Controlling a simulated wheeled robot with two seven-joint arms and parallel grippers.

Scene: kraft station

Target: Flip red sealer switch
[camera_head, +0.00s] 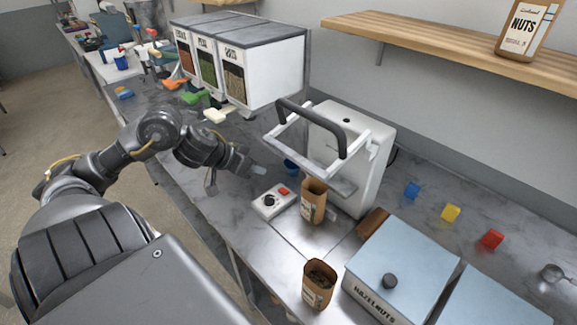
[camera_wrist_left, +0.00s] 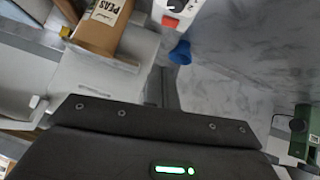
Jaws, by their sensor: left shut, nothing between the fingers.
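The red sealer switch (camera_head: 284,191) sits on top of a small white control box (camera_head: 268,204) with a black knob, in front of the white sealer (camera_head: 345,160). In the left wrist view the red switch (camera_wrist_left: 170,21) shows at the top, beside the black knob. My left gripper (camera_head: 257,168) is shut and empty. It is a little to the upper left of the control box in the head view, apart from the switch. My right gripper is not in view.
Open brown bags stand right of the box (camera_head: 313,201) and at the front (camera_head: 318,284). White dispensers (camera_head: 262,68) are behind. A blue hazelnuts bin (camera_head: 402,262) is at right. Counter left of the box is clear.

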